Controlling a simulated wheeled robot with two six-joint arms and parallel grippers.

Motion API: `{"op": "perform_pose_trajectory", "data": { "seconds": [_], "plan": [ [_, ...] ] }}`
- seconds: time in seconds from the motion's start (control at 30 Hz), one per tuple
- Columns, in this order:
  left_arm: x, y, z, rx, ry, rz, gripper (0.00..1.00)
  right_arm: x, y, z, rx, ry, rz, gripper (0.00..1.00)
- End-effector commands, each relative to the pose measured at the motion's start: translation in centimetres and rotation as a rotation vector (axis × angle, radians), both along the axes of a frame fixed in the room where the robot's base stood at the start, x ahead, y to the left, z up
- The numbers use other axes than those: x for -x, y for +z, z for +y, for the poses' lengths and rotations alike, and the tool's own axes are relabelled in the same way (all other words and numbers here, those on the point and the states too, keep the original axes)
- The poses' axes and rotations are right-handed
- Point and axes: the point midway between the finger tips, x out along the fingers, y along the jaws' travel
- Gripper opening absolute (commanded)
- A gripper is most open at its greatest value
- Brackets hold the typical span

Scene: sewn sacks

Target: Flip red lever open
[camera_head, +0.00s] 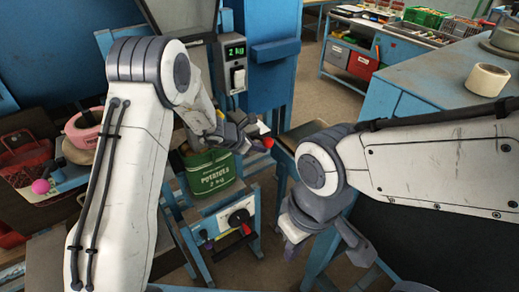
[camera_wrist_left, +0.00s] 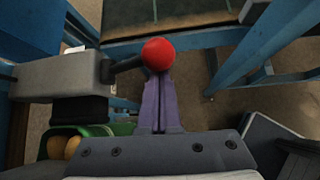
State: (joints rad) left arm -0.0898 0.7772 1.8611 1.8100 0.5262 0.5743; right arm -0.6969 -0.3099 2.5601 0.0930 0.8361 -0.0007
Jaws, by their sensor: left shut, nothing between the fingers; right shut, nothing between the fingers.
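The red ball knob (camera_head: 268,142) of a lever sits beside my left gripper (camera_head: 254,130), above and to the right of a green potato sack (camera_head: 212,172). In the left wrist view, the red knob (camera_wrist_left: 158,53) is on a short dark arm from a grey housing (camera_wrist_left: 60,79). My left gripper's purple fingers (camera_wrist_left: 159,80) are shut, with tips at the knob's lower edge; I cannot tell whether they touch it. Nothing is between them. My right gripper (camera_head: 289,252) is shut and empty, low in the middle of the head view.
A grey box with a green display (camera_head: 235,51) reads 2 kg on the blue column. A blue stand with a black knob (camera_head: 238,218) is below the sack. A tape roll (camera_head: 487,80) lies on the right bench. A pink ball (camera_head: 40,187) is at far left.

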Motion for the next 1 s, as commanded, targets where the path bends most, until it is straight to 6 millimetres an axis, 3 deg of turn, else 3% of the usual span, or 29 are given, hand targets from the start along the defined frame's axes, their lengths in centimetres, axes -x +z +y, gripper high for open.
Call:
{"op": "perform_pose_trajectory", "data": {
  "seconds": [1.0],
  "plan": [
    [-0.7,2.1,0.4,0.001,-0.001,-0.003,0.00,0.0,-0.3,0.0,0.000,-0.001,0.000,0.00]
  ]
}}
